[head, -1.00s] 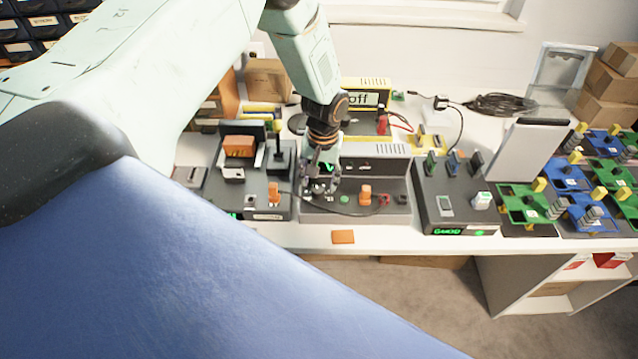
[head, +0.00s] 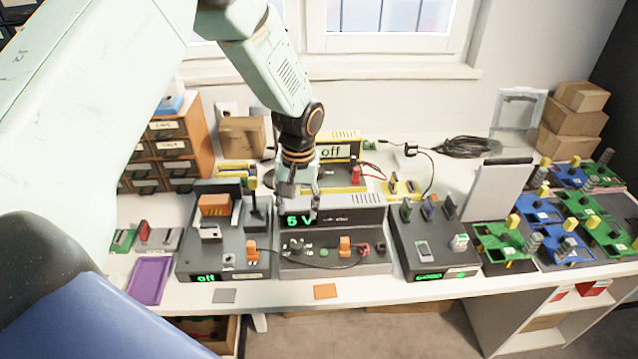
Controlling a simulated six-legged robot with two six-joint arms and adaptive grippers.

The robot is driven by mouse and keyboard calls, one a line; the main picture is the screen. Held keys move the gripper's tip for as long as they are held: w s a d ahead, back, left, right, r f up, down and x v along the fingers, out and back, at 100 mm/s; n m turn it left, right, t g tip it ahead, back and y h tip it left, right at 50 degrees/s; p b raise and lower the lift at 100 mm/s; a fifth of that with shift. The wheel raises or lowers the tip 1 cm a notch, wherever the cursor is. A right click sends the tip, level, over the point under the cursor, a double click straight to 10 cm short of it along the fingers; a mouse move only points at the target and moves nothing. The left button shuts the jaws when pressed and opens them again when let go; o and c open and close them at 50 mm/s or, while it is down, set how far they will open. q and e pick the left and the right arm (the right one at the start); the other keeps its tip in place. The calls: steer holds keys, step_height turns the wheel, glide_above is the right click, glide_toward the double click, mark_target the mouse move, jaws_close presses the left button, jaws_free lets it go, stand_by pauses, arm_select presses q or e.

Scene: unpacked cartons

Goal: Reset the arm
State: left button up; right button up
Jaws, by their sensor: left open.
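My left arm comes in from the upper left in the head view. Its gripper (head: 301,207) points down, open and with nothing between its fingers. It hangs in front of the middle grey device (head: 350,262), whose display reads "5 V" (head: 299,220). Whether the fingertips touch the device cannot be told. The device carries an orange switch (head: 345,244) and a dark cable. My right arm and gripper are not in the view.
A grey device (head: 222,255) reading "off" stands left, another (head: 432,240) reading "GOOD" right. Green and blue boards (head: 540,212) fill the right side. A purple tray (head: 150,281) lies front left. A yellow device (head: 340,152) reading "off" stands behind.

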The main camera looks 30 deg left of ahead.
arm_select(q)
steer(key=s+d+f+m+t+b, duration=0.1)
steer(key=s+d+f, duration=0.1)
steer(key=f, duration=0.2)
steer(key=s+d+f+t+h+b, duration=0.1)
steer(key=s+d+f, duration=0.1)
steer(key=s+f, duration=0.1)
steer(key=s+d+f+m+t+b, duration=0.1)
steer(key=s+d+f+b, duration=0.1)
steer(key=f, duration=0.3)
steer(key=shift+s+d+f+m+t, duration=0.1)
steer(key=shift+s+f+m+t, duration=0.2)
steer(key=shift+t, duration=0.1)
steer(key=s+f+g+b, duration=0.1)
steer(key=s+f+b, duration=0.2)
steer(key=s, duration=0.5)
steer(key=s+f+g+b, duration=0.1)
steer(key=s+f+b, duration=0.2)
steer(key=s+f, duration=0.3)
steer(key=s+d+f+m+g+b, duration=0.1)
steer(key=s+f+b, duration=0.2)
steer(key=s, duration=0.8)
steer(key=shift+f+g, duration=0.3)
steer(key=shift+f, duration=0.5)
